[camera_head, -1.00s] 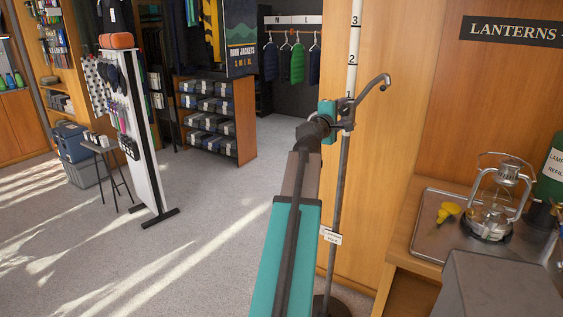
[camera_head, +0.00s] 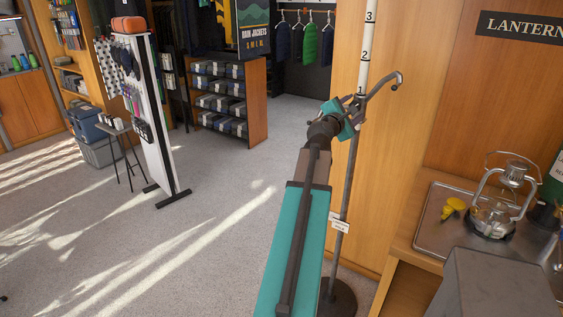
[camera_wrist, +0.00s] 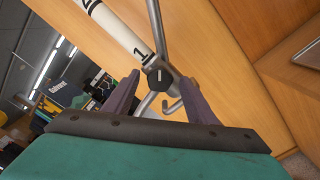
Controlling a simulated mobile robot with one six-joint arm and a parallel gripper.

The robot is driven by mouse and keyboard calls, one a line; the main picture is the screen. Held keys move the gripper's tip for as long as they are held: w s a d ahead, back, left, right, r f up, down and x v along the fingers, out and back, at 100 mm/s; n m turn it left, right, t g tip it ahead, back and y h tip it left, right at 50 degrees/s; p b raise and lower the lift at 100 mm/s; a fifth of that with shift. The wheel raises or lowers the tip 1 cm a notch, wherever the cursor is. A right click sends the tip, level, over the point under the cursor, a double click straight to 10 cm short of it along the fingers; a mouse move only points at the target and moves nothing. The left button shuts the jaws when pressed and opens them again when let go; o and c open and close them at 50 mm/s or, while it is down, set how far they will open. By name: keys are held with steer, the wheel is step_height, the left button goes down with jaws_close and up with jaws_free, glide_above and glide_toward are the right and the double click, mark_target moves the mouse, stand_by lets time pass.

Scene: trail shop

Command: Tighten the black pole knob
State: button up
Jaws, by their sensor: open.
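The pole (camera_head: 365,50) stands upright, with a white numbered upper tube and a grey lower tube on a round dark base (camera_head: 338,298). A bent grey hook (camera_head: 386,82) sticks out to its right. The black knob (camera_wrist: 158,77) faces the wrist camera, with a pale line across its face, just below the number 1. In the head view the knob is mostly hidden by my gripper (camera_head: 352,112). In the wrist view my open gripper (camera_wrist: 160,80) has one purple finger on each side of the knob. I cannot tell whether the fingers touch it.
A wooden counter at right holds a metal tray (camera_head: 432,226) with a lantern (camera_head: 493,215) and a yellow funnel (camera_head: 453,208). A wooden panel (camera_head: 425,110) stands close behind the pole. A white display stand (camera_head: 150,120) is at left. The carpet between is clear.

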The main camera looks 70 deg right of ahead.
steer(key=w+a+n+p, duration=0.1)
steer(key=a+n+p, duration=0.3)
steer(key=a+n, duration=0.4)
steer(key=shift+w+a+n, duration=0.2)
steer(key=shift+w+n, duration=0.1)
steer(key=shift+n, duration=0.9)
steer(key=shift+f, duration=0.1)
steer(key=a+b, duration=0.1)
steer(key=b, duration=0.3)
stand_by(0.4)
steer(key=b, duration=0.3)
steer(key=a+b, duration=0.1)
steer(key=b, duration=0.1)
steer(key=shift+w+a+b, duration=0.15)
steer(key=shift+w+b, duration=0.1)
steer(key=shift+b, duration=0.15)
